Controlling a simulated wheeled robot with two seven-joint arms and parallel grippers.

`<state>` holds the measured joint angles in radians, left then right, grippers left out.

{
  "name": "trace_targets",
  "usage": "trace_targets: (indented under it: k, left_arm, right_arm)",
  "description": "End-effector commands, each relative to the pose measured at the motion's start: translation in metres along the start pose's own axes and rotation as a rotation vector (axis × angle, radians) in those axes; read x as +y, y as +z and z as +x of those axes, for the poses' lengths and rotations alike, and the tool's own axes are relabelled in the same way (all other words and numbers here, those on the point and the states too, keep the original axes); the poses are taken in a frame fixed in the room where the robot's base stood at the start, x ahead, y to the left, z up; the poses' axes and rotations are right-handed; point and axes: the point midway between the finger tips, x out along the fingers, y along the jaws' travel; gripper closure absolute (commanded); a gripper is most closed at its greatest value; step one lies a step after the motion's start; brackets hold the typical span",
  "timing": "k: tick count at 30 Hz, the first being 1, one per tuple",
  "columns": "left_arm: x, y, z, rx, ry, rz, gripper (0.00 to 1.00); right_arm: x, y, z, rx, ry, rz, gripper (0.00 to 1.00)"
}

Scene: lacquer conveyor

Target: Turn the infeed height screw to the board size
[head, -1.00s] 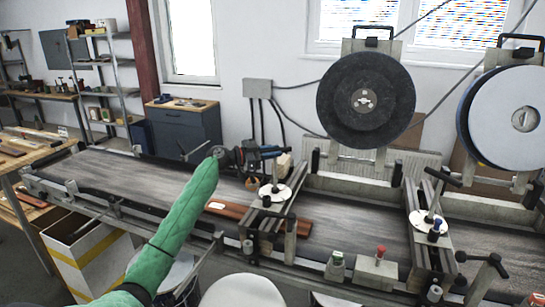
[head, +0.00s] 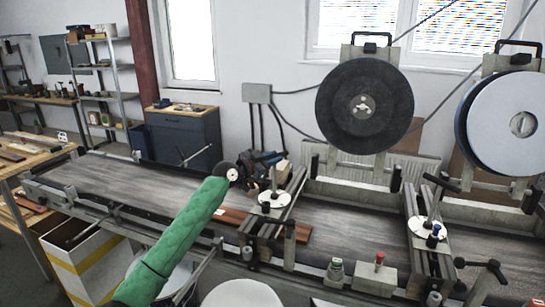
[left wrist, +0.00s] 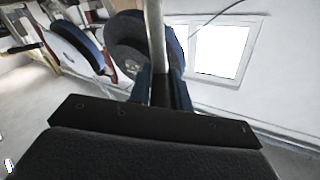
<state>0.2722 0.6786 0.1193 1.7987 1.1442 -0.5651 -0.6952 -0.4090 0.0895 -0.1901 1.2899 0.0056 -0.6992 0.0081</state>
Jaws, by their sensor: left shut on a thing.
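The infeed height screw (head: 273,181) rises upright from a white round dial (head: 274,200) on the left cross frame over the belt. My left gripper (head: 270,161) is at its top, reached by the green-sleeved arm from the lower left, and hides the screw's upper end. In the left wrist view, its two dark blue fingers (left wrist: 162,92) are shut on a pale rod of the screw (left wrist: 155,40). A reddish-brown board (head: 234,216) lies on the belt, running under the left frame, partly hidden by my arm. The dial's markings are too small to read.
The grey belt (head: 120,180) has free room to the left. A second frame with its own screw and dial (head: 430,228) stands to the right. Large abrasive discs (head: 364,103) hang behind. A control box with a red button (head: 379,258) sits on the front rail.

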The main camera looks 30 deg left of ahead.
Motion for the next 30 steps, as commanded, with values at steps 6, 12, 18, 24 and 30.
trace_targets:
  k: [6, 12, 18, 24, 30]
  left_arm:
    - [-0.0026, -0.0024, -0.0004, 0.000, -0.016, 0.002, 1.00]
    - [-0.0025, -0.0021, -0.0004, -0.001, -0.016, 0.002, 1.00]
    - [-0.0023, -0.0018, -0.0004, -0.001, -0.015, 0.002, 0.62]
    - [-0.0010, -0.0009, -0.0001, -0.002, -0.013, 0.001, 0.60]
    - [-0.0004, 0.0005, -0.0035, -0.003, -0.012, 0.002, 0.60]
  right_arm:
    - [0.0013, 0.0018, 0.0030, 0.004, 0.002, -0.001, 0.64]
    - [0.0017, 0.0020, 0.0034, 0.004, 0.002, -0.001, 0.64]
    - [0.0030, 0.0010, 0.0033, 0.006, 0.003, -0.002, 0.64]
    - [0.0037, 0.0001, 0.0031, 0.006, 0.004, -0.002, 0.64]
    - [0.0033, 0.0014, 0.0052, 0.000, 0.003, -0.001, 0.64]
